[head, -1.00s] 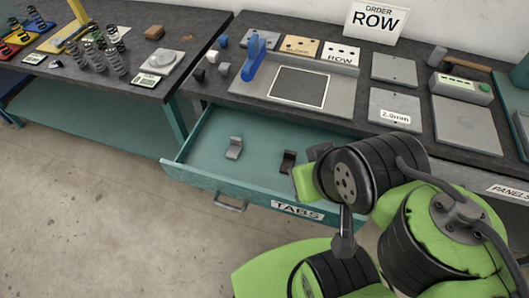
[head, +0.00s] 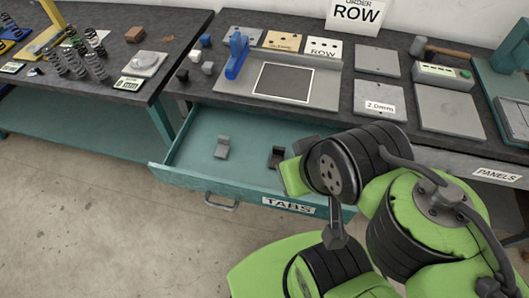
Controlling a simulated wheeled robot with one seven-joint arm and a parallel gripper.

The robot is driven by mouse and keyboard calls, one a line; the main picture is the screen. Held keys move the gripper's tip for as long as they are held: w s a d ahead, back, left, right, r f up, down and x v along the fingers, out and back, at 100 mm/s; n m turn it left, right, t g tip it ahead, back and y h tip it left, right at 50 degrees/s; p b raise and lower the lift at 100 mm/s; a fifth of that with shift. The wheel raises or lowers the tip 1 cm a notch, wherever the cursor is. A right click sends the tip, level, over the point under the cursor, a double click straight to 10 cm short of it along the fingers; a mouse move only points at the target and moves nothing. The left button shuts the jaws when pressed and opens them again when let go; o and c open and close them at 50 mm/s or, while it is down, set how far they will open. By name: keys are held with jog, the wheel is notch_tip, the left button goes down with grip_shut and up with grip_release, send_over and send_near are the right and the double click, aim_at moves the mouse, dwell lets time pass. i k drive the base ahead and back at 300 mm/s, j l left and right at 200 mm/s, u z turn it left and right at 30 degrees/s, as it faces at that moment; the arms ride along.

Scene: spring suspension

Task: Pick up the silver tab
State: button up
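The silver tab (head: 222,147), a small bent grey piece, lies in the left part of the open teal drawer (head: 183,178) labelled TABS. A darker brownish tab (head: 276,157) lies to its right, close to my arm's outline. My green and black arm covers the right part of the drawer in the head view. My gripper's fingers cannot be made out, so their opening and distance from the tabs do not show. Nothing visible touches the silver tab.
Above the drawer, the worktop holds a blue-handled fixture (head: 237,56), hole cards, grey plates (head: 379,101), a hammer (head: 418,46) and a green-grey box (head: 443,76). A second bench with springs (head: 75,63) stands left. The floor in front is clear.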

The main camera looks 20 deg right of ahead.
aim_at(222, 152)
jog(key=z, duration=2.05)
jog(key=j+u, duration=0.1)
jog(key=u, duration=0.4)
jog(key=k+j+u, duration=0.1)
jog(key=u, duration=0.35)
jog(key=j+u, duration=0.25)
jog(key=u, duration=0.25)
jog(key=j+u, duration=0.15)
jog(key=u, duration=0.3)
jog(key=i+j+u, duration=0.3)
jog(key=j, duration=0.15)
jog(key=i+j+u, duration=0.35)
jog(key=j, duration=0.1)
